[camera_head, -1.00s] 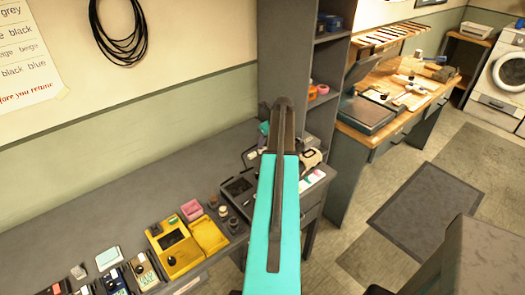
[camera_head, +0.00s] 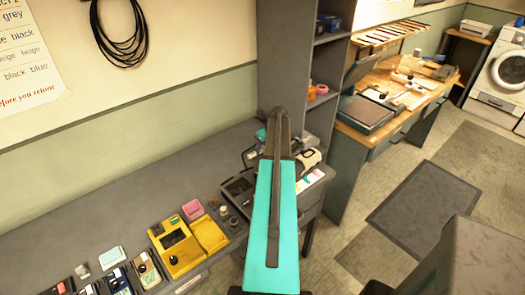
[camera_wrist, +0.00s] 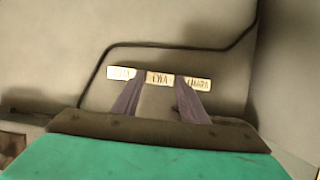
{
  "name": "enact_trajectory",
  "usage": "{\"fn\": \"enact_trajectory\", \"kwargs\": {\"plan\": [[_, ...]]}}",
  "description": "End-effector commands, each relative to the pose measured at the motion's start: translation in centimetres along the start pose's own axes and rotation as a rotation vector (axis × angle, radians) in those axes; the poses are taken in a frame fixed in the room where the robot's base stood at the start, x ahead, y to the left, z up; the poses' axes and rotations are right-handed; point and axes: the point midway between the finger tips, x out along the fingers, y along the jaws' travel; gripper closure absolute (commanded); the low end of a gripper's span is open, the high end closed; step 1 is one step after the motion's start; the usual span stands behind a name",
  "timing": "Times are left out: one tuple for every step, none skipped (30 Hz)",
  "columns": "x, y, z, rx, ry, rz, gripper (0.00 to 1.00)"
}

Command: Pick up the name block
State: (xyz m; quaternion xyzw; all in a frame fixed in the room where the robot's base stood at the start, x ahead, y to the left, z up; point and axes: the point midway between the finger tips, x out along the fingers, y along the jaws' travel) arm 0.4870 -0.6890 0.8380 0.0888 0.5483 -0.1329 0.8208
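Three small pale blocks with dark lettering stand in a row in the wrist view: a left one (camera_wrist: 122,73), a middle one (camera_wrist: 159,79) that seems to read "EWA", and a right one (camera_wrist: 199,84) whose letters are blurred. My gripper (camera_wrist: 160,80) is open, its two dark fingers apart and pointing toward the row. The fingertips appear on either side of the middle block; I cannot tell how far short of it they are. In the head view my teal arm hides the gripper, and I cannot make out the blocks.
A dark line (camera_wrist: 170,46) runs around the row on a grey surface. The long grey bench (camera_head: 90,225) holds a yellow device (camera_head: 175,247), a pink block (camera_head: 193,210) and several small instruments. A grey shelf unit (camera_head: 285,60) and wooden workbench (camera_head: 375,85) stand beyond.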

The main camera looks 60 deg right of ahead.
Motion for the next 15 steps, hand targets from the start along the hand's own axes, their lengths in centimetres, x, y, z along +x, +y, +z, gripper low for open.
{"fn": "enact_trajectory", "kwargs": {"plan": [[-0.01,0.01,0.01,0.0,0.0,0.0,0.61],[-0.01,0.01,0.01,0.0,0.0,0.0,0.61],[-0.01,0.01,0.01,0.0,0.0,0.0,0.61],[-0.01,0.01,0.01,0.0,0.0,0.0,0.61],[-0.01,0.01,0.01,0.0,0.0,0.0,0.61],[-0.01,0.01,0.02,0.0,0.0,0.0,0.68],[-0.01,0.02,0.02,0.0,0.0,0.0,0.73],[-0.01,0.02,0.02,0.0,0.0,0.0,0.78],[-0.01,0.02,0.02,0.0,0.0,0.0,0.85],[-0.01,0.02,0.02,0.0,0.0,0.0,0.87],[-0.02,0.02,0.02,0.0,0.0,0.0,0.87],[-0.01,0.02,0.02,0.0,0.0,0.0,0.87],[-0.01,0.02,0.02,0.0,0.0,0.0,0.87],[-0.01,0.02,0.02,0.0,0.0,0.0,0.87],[-0.01,0.03,0.02,0.0,0.0,0.0,0.87]]}}
